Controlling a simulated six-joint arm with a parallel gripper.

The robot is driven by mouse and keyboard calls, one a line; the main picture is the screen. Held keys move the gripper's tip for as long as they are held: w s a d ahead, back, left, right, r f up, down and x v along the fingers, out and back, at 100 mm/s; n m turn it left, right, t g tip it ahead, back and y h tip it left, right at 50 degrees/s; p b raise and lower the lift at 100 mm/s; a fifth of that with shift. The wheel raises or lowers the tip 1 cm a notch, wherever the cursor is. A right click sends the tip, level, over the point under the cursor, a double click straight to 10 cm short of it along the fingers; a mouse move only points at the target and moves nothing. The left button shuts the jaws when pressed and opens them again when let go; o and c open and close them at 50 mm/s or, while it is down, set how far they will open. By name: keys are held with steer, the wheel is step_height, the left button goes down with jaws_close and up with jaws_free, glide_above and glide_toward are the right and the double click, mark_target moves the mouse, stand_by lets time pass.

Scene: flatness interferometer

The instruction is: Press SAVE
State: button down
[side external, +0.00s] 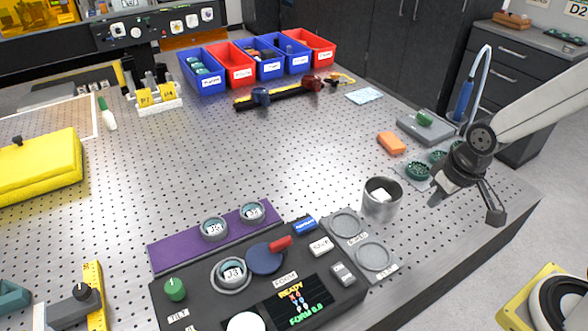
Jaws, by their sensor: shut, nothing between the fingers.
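The black control console (258,290) stands at the front of the perforated table. On its right side is a white button (321,246), whose small label seems to read SAVE. A blue button (305,224) sits above it and a grey button (343,274) below it. The console display (299,301) shows READY and FORM 0.0. My gripper (494,214) is shut and empty, over the table's right edge. It is well to the right of the console and touches no button.
A metal cup (381,198) stands between the console and my gripper. A grey plate with two round recesses (361,241) lies beside the console. An orange block (391,143) and green round parts (418,171) lie behind. The table's middle is clear.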

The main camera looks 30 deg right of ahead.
stand_by(0.4)
step_height(320, 180, up, 6)
steer(key=m+t+y, duration=0.2)
steer(key=m+t, duration=0.4)
steer(key=m, duration=1.9)
glide_above(326, 247)
steer(key=shift+f, duration=0.15)
steer(key=shift+f, duration=4.2)
steer(key=shift+f, duration=0.2)
steer(key=shift+f, duration=0.25)
